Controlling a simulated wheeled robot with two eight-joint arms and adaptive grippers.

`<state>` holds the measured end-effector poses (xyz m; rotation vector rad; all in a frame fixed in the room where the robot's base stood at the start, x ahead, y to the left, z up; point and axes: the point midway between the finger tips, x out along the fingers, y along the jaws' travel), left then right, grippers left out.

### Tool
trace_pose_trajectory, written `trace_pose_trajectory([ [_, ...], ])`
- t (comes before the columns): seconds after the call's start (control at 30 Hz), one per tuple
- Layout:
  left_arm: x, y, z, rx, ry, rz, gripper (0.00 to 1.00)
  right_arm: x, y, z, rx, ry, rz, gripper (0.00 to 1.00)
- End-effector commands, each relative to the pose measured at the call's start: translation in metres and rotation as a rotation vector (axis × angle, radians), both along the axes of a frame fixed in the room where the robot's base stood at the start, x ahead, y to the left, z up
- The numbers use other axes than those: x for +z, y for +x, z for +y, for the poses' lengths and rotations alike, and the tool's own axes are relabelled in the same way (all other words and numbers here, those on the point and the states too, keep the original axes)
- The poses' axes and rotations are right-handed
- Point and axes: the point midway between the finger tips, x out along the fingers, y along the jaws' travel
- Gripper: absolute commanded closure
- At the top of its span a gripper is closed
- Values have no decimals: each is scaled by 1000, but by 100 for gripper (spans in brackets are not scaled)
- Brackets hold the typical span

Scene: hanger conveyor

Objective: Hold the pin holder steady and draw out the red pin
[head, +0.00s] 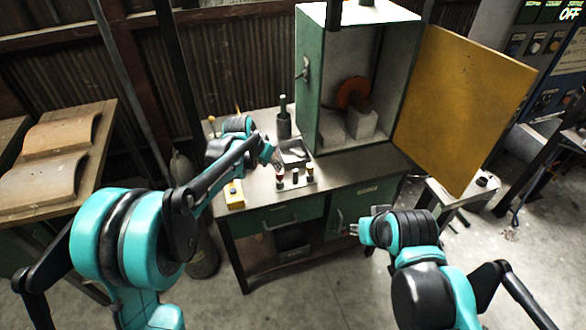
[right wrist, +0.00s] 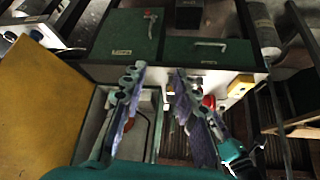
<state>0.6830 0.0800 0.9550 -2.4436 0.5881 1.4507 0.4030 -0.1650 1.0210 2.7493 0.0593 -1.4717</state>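The pin holder (head: 298,185) is a light, low block near the front edge of the workbench, with several short dark upright pins. The leftmost pin (head: 280,182) shows a little red and white. A red top (right wrist: 208,102) also shows in the right wrist view, partly behind a finger. My left gripper (head: 277,163) is right above the leftmost pin; contact and finger gap are too small to make out. My right gripper (head: 352,230) is in front of the bench, apart from the holder. Its fingers are spread with nothing between them in the right wrist view (right wrist: 158,110).
A black tray (head: 294,152) lies behind the holder. A yellow box (head: 234,194) stands to its left, and a dark bottle (head: 284,122) behind. A green cabinet (head: 310,90) with an open yellow door (head: 460,105) stands at the back right. Bench drawers (head: 290,215) face me.

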Motion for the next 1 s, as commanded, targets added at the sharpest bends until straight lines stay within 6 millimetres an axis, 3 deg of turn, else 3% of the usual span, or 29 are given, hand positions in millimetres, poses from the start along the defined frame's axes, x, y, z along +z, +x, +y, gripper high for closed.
trace_pose_trajectory([
  [0.23,0,0,0,1,0,0,66,17,82,26,63,-4,45,71],
  [0.47,0,0,0,1,0,0,66,7,158,56,120,-11,87,71],
  [0.67,0,0,0,1,0,0,66,-22,222,87,170,-18,123,71],
  [0.8,0,0,0,1,0,0,66,-52,262,111,206,-23,148,71],
  [1.0,0,0,0,1,0,0,66,-95,302,139,245,-29,175,71],
])
